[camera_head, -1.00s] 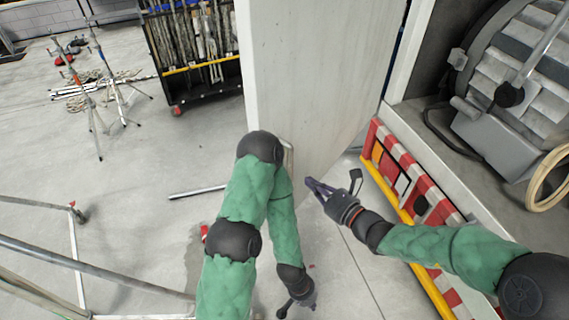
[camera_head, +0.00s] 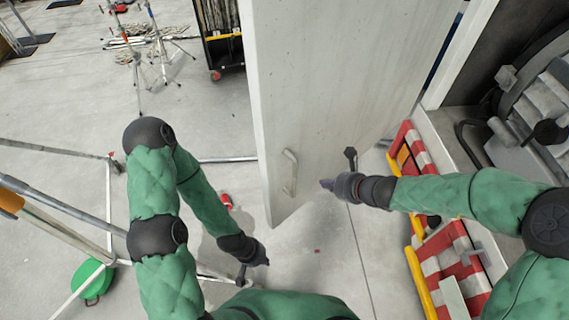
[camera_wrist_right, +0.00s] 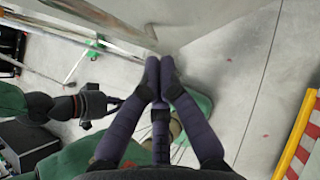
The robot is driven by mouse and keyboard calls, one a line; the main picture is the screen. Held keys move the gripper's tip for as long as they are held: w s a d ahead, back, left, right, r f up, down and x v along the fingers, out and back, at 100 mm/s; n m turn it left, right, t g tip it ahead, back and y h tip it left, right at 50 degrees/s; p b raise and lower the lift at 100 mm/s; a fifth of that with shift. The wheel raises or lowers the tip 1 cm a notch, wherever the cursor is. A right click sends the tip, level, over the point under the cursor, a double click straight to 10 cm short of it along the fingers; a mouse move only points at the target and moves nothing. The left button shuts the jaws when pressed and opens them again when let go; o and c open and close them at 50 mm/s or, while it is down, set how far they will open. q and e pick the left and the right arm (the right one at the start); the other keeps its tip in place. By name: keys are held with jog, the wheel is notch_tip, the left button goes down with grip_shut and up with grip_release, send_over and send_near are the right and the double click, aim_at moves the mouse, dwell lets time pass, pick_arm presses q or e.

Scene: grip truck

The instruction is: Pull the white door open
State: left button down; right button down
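The white door (camera_head: 340,70) stands swung out from its frame, with a dark gap at its right side. Its handle (camera_head: 290,172) is a pale vertical bar low on the face, near the left edge. My right gripper (camera_head: 326,184) is just right of the handle, in front of the door's lower face, and does not hold the handle. Its fingertips (camera_wrist_right: 158,66) come together in the right wrist view with nothing seen between them. My left gripper (camera_head: 243,274) hangs low, left of the door and away from it; its fingers are too small to read.
A red-and-white striped barrier (camera_head: 440,262) stands right of the door. Metal rails (camera_head: 60,205) and a green round object (camera_head: 92,282) are at the left. Light stands (camera_head: 158,45) and a black rack (camera_head: 222,50) are behind.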

jog(key=b, duration=0.2)
send_near(300, 172)
jog(key=s+a, duration=0.2)
jog(key=s, duration=0.1)
jog(key=shift+w+a+f+p, duration=0.2)
jog(key=shift+w+a+f, duration=0.05)
jog(key=shift+w+a, duration=0.55)
jog(key=shift+w+a+f+p, duration=0.2)
jog(key=shift+w+a, duration=0.45)
jog(key=shift+w, duration=0.25)
jog(key=w+a+m+t+h+p, duration=0.1)
jog(key=w+a+m+h+p, duration=0.1)
jog(key=w+a, duration=1.7)
jog(key=shift+w+m+t, duration=0.2)
jog(key=shift+m+t, duration=0.1)
jog(key=shift+m, duration=0.3)
